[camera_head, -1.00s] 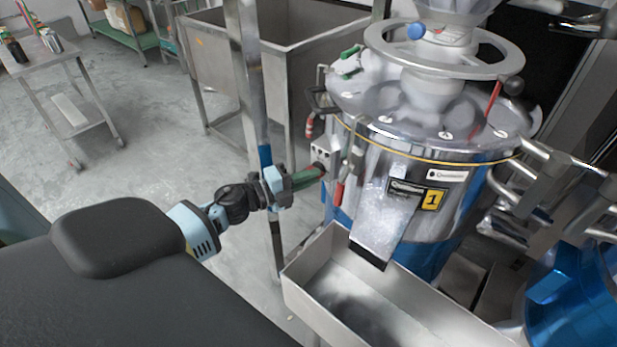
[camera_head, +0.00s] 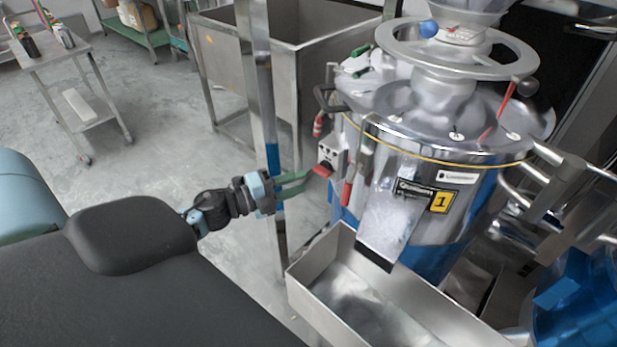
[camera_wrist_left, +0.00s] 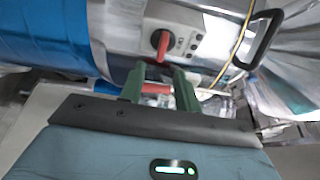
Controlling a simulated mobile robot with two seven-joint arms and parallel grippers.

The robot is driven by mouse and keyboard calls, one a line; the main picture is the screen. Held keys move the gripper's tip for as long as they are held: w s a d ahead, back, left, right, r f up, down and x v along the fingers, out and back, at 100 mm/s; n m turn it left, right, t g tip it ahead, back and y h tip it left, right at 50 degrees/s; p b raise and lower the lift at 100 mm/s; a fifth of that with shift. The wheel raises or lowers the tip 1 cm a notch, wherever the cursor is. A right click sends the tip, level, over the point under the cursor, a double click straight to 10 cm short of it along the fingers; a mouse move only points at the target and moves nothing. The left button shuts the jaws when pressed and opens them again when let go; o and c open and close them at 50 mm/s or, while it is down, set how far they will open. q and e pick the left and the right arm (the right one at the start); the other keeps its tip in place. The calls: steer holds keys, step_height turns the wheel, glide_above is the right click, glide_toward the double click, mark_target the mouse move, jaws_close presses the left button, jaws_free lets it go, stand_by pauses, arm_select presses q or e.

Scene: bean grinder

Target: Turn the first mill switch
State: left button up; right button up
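The first mill (camera_head: 405,180) is a shiny steel drum with a yellow "1" label. Its switch (camera_head: 322,170), a red handle on a black round base, sits on a small grey control box on the mill's left side. In the left wrist view the switch (camera_wrist_left: 162,44) shows ahead of the fingertips, its red handle pointing roughly down. My left gripper (camera_head: 306,181) has two green fingers spread apart, just left of the switch. In the left wrist view the gripper (camera_wrist_left: 158,72) is open and empty, the handle's lower end near the gap; contact is unclear. My right gripper is not in view.
A steel trough (camera_head: 385,300) stands below the mill's outlet chute. A steel post (camera_head: 262,110) rises behind my left gripper. A red-handled lever (camera_head: 348,185) hangs right of the switch. A second blue mill (camera_head: 570,295) stands at lower right. Open floor lies left.

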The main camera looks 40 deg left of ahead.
arm_select(q)
steer(key=shift+v, duration=1.05)
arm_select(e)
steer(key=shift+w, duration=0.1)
